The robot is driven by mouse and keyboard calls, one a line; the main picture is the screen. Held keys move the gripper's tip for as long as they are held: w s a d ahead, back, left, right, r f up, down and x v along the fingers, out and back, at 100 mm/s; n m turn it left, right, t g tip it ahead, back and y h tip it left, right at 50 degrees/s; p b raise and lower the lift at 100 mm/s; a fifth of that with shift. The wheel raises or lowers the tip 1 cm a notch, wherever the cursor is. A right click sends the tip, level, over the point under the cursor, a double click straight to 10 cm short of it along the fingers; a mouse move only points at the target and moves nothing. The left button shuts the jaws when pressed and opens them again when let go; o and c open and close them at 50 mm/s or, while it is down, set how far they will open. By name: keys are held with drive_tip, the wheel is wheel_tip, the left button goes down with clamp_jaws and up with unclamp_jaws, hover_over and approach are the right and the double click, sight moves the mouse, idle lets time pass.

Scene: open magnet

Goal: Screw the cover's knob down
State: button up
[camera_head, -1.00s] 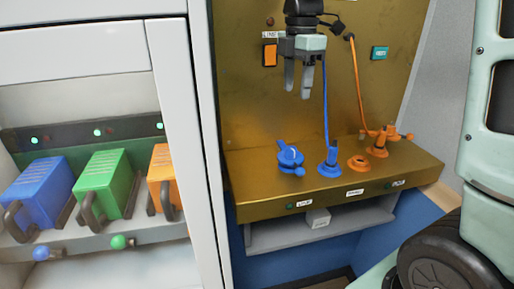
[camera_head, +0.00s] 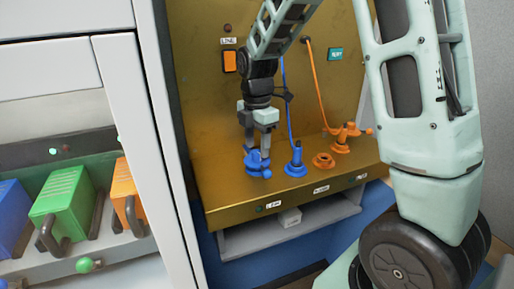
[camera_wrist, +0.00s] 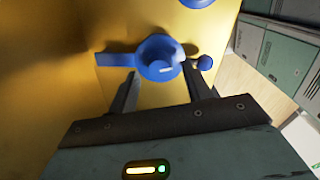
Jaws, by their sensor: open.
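A blue cover with a knob (camera_head: 257,162) sits on the brass-coloured bench top, left of the other fittings. In the wrist view the blue knob (camera_wrist: 158,58) is round with a pale mark on its face, with one arm reaching left and a small ball on the right. My gripper (camera_head: 257,145) points down right over it. In the wrist view my gripper (camera_wrist: 160,92) has its two fingers apart, one on each side of the knob's near part. I cannot tell whether either finger touches the knob.
A blue socket with a cable (camera_head: 295,165), an orange ring fitting (camera_head: 323,160) and an orange fitting with a cable (camera_head: 345,138) stand to the right on the bench (camera_head: 290,192). Blue, green (camera_head: 62,195) and orange handled modules fill the cabinet at left.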

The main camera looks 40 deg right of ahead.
drive_tip(key=shift+f, duration=0.95)
drive_tip(key=c, duration=1)
